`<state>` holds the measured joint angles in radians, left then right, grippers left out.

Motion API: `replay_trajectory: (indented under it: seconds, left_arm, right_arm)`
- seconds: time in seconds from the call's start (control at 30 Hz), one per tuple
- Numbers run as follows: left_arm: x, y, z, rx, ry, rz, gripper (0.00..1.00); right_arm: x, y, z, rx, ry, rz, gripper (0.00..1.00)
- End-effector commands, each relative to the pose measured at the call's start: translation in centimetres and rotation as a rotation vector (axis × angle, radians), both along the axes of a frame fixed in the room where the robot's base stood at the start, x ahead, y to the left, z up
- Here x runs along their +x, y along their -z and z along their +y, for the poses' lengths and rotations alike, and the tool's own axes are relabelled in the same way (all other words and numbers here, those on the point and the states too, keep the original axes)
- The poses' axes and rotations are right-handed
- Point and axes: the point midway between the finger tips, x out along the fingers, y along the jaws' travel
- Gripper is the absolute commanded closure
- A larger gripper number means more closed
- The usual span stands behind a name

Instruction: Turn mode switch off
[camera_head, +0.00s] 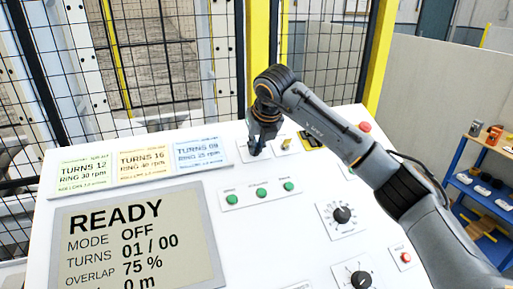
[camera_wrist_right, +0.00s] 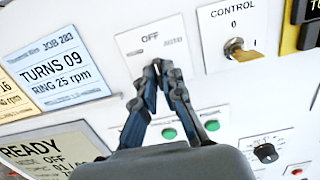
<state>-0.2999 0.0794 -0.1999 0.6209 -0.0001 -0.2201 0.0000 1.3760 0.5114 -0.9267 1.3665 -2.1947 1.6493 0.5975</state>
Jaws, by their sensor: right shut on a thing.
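The white console panel (camera_head: 188,243) carries the mode switch plate (camera_wrist_right: 140,42), marked OFF at the top and AUTO at the right in the right wrist view. My right gripper (camera_wrist_right: 162,70) is at this plate, its fingers shut on the mode switch knob, which they mostly hide. In the head view the right gripper (camera_head: 257,147) comes down onto the panel's upper middle. The display (camera_head: 190,240) reads READY, MODE OFF, TURNS 01 / 00 and OVERLAP 75 %. My left gripper is not in view.
Right of the mode switch is a CONTROL key switch (camera_wrist_right: 238,50). Green buttons (camera_head: 261,192) and black dials (camera_head: 342,215) lie below. Job cards (camera_head: 145,163) stand left. A red button (camera_head: 365,127) is at upper right. A mesh fence (camera_head: 160,50) stands behind the panel.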

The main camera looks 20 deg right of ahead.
Motion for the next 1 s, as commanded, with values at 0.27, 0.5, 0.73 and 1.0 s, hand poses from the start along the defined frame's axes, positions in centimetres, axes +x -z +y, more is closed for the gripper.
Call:
replay_trajectory:
  seconds: [0.27,0.5,0.73,1.0]
  left_arm:
    - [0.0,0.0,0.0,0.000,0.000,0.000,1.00]
    - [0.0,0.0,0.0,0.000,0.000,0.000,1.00]
    - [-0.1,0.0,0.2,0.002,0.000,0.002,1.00]
    - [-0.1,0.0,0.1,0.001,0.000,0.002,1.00]
  right_arm:
    - [0.0,-0.2,0.0,0.001,0.001,-0.003,1.00]
    - [0.0,-0.1,0.0,0.000,0.000,-0.002,0.68]
    - [0.0,-0.2,0.0,0.000,0.000,-0.002,0.68]
    - [-1.7,-3.5,-0.1,0.000,0.000,-0.006,0.68]
